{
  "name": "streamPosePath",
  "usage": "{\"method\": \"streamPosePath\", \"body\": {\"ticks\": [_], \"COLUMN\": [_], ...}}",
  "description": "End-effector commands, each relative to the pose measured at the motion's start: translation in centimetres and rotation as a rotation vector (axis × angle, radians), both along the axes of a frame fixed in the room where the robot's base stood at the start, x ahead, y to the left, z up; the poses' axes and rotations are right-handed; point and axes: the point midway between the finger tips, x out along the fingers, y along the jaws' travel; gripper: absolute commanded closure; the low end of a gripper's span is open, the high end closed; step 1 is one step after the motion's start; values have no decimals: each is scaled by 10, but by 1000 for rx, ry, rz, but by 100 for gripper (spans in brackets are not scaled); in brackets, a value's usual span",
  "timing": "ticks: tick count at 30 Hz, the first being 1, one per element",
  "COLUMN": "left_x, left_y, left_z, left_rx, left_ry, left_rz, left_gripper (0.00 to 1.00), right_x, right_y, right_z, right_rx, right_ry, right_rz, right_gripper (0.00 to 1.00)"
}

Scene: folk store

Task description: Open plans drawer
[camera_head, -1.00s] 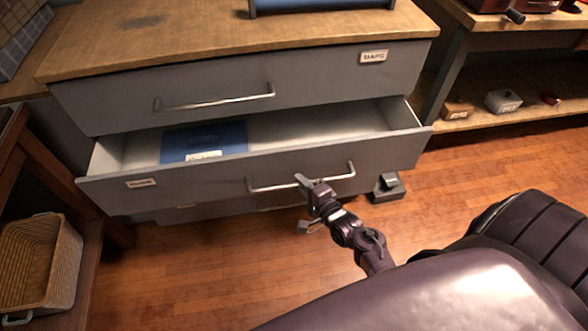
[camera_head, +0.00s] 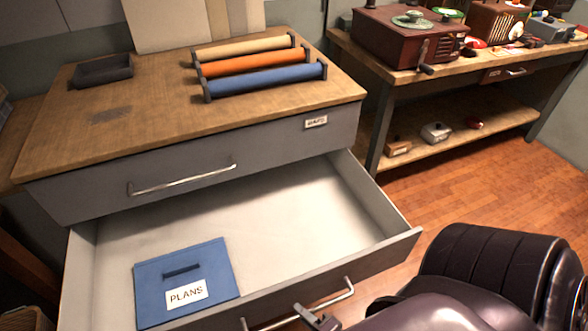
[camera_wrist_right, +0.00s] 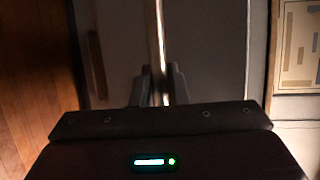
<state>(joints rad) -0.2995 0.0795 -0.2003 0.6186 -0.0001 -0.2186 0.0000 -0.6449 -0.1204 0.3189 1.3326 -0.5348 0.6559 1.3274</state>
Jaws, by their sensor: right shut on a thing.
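The plans drawer (camera_head: 340,277) is pulled far out below the closed top drawer of a grey cabinet. Inside it a blue folder (camera_head: 215,258) labelled PLANS lies at the left; the rest of the drawer floor is bare. The drawer's metal bar handle (camera_head: 336,299) is on its front face, near the bottom edge of the head view. My right gripper (camera_head: 318,318) is at this handle, its fingers partly cut off by the frame. In the right wrist view the fingers (camera_wrist_right: 160,90) are shut around the bright handle bar (camera_wrist_right: 159,50). My left gripper is not in view.
The top drawer (camera_head: 190,178) with a MAPS label is closed. Blue, orange and cream rolls and a dark tray (camera_head: 101,71) lie on the cabinet top (camera_head: 150,130). A workbench (camera_head: 400,76) stands at the right. Wooden floor (camera_head: 470,185) shows between it and my body.

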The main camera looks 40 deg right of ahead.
Motion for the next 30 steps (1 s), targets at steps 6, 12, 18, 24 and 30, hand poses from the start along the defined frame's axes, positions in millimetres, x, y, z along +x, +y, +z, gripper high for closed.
{"method": "streamPosePath", "body": {"ticks": [6, 12, 18, 24, 30], "left_x": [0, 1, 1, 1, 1], "left_y": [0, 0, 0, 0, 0], "left_z": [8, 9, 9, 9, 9], "left_rx": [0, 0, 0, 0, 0], "left_ry": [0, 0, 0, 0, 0], "left_rz": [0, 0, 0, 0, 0], "left_gripper": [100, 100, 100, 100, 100], "right_x": [-25, -33, -34, -34, -33], "right_y": [9, 11, 12, 12, 11], "right_z": [1, 0, 0, 0, 0], "right_rx": [1, 0, -1, 0, -1], "right_ry": [1, -1, -1, -1, -1], "right_rz": [1, 2, 2, 2, 1], "right_gripper": [100, 100, 100, 81, 65]}}
